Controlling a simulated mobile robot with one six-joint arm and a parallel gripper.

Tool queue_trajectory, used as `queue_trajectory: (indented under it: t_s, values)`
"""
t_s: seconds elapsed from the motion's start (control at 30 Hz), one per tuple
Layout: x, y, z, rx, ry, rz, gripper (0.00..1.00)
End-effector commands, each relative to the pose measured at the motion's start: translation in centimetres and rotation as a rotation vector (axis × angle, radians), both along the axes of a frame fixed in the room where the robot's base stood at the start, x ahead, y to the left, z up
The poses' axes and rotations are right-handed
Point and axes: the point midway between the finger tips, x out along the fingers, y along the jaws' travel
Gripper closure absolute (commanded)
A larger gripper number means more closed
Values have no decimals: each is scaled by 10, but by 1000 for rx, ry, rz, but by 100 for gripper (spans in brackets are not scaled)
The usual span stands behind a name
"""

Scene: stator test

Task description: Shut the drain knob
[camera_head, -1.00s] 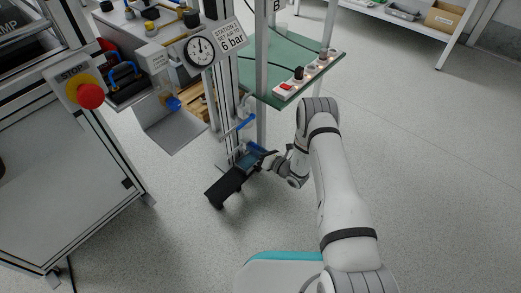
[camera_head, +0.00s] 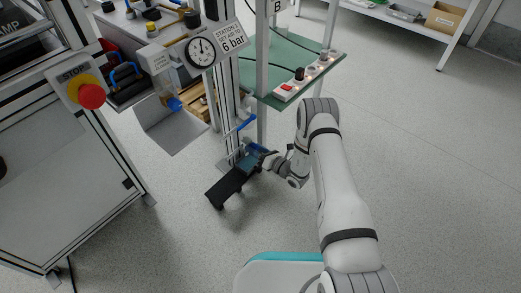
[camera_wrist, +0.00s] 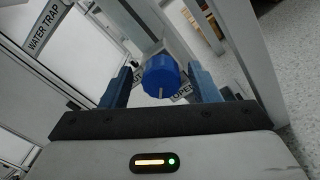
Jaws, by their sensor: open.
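The blue round drain knob (camera_wrist: 160,76) is in the middle of the wrist view, with a thin pale mark on its face. My gripper (camera_wrist: 159,82) is open, one blue finger to the left of the knob and one to the right. Gaps show on both sides, so the fingers do not appear to touch it. A label reading "OPEN" (camera_wrist: 183,91) is partly hidden behind the knob and right finger. In the head view my gripper (camera_head: 255,157) is low beside the metal uprights; the knob cannot be made out clearly there.
A "WATER TRAP" label (camera_wrist: 47,29) is at the upper left of the wrist view. The head view shows a pressure gauge (camera_head: 201,52), a red stop button (camera_head: 91,96) and a green shelf (camera_head: 285,62) with a power strip. Floor to the right is clear.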

Motion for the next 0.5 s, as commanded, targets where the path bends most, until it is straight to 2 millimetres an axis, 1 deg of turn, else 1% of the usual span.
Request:
queue_trajectory:
  t_s: [0.17,0.27,0.5]
  values:
    - [-3,-4,0,-1,3,-2,44]
    - [-10,-15,2,-1,5,-4,44]
    - [-36,-47,2,0,5,-4,44]
